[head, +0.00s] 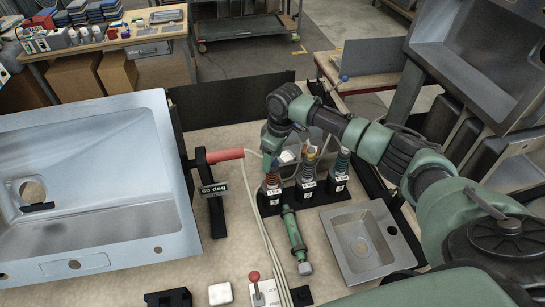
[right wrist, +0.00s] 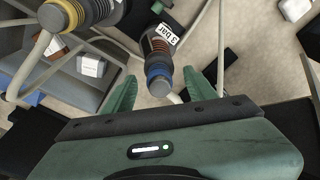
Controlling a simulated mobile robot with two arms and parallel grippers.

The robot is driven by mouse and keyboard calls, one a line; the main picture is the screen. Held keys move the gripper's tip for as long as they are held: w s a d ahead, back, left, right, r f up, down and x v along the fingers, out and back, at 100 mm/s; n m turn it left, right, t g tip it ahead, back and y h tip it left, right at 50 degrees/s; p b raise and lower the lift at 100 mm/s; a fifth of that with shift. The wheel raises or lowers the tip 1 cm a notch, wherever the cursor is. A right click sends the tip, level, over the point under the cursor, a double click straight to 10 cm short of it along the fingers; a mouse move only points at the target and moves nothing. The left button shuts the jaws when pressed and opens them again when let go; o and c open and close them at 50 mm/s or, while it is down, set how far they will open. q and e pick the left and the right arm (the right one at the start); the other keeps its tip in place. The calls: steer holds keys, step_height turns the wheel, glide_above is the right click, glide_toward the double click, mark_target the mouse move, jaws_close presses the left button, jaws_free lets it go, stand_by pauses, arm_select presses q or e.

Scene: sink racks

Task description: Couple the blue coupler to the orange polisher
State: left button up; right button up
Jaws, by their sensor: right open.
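My right gripper (head: 270,152) is open above the leftmost of three upright hose couplers. In the right wrist view, a coupler with a blue band (right wrist: 158,75), a brown-orange spring and a "3 bar" label stands between the open green fingers (right wrist: 161,92), apart from both. The same coupler shows under the gripper in the head view (head: 272,182); its top is partly hidden. An orange-red cylinder (head: 225,155), perhaps the polisher, sticks out of a black stand with a "60 deg" plate. A green tool (head: 293,232) lies on the bench. My left gripper is out of view.
A yellow-banded coupler (right wrist: 68,14) stands close beside my right gripper; the third coupler (head: 341,165) is farther right. Pale hoses (head: 258,215) run across the bench. A large sink (head: 110,225) fills the left, a small sink (head: 342,230) the right. A red-knobbed lever (head: 255,277) stands in front.

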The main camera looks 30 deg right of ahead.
mark_target(276, 157)
steer(key=r, duration=0.2)
steer(key=r+b, duration=0.1)
steer(key=r, duration=0.1)
steer(key=s+r+b, duration=0.1)
steer(key=r, duration=0.2)
steer(key=shift+d, duration=0.3)
steer(key=shift+r, duration=0.3)
